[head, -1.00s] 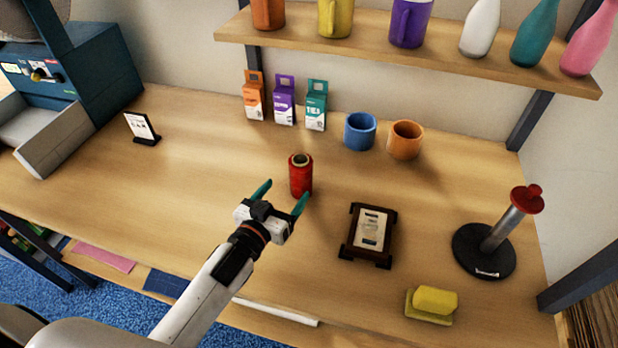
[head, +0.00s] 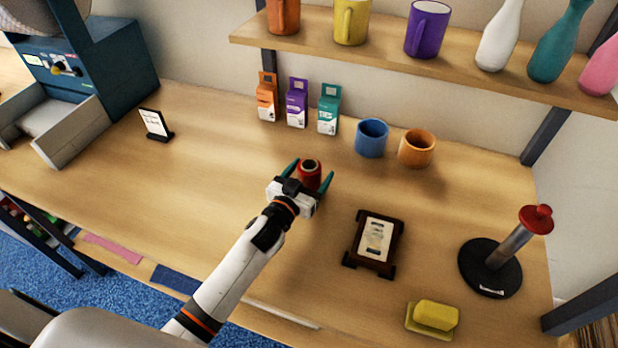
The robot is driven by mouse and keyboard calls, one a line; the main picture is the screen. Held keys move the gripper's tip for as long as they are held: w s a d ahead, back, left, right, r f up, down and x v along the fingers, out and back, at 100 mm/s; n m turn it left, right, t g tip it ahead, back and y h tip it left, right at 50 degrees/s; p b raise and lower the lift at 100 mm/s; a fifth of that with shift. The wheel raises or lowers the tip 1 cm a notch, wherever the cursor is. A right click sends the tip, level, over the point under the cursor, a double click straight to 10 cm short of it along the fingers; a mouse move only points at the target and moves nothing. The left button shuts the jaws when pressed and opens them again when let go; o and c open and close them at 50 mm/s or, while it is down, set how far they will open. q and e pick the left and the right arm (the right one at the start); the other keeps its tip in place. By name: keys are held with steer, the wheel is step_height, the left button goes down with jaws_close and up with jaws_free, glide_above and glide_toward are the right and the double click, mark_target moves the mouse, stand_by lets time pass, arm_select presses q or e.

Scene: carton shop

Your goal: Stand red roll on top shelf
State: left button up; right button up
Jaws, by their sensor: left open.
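The red roll (head: 310,172) stands upright on the wooden table, its dark core opening facing up. My left gripper (head: 310,176) is open, with one teal finger on each side of the roll. The gripper body hides the roll's lower part, and I cannot tell whether the fingers touch it. The top shelf (head: 385,55) runs along the wall at the upper right and holds mugs and bottles. My right gripper is out of view.
An orange box (head: 267,97), a purple box (head: 297,103) and a teal box (head: 328,109) stand behind the roll, beside a blue mug (head: 371,138) and an orange mug (head: 416,148). A framed plaque (head: 374,243), a stand (head: 490,267) and a yellow sponge (head: 435,315) lie right.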

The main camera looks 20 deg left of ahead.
arm_select(q)
steer(key=shift+w+d, duration=0.2)
steer(key=shift+w, duration=0.55)
steer(key=c, duration=1.3)
step_height(320, 180, up, 10)
steer(key=shift+r, duration=0.1)
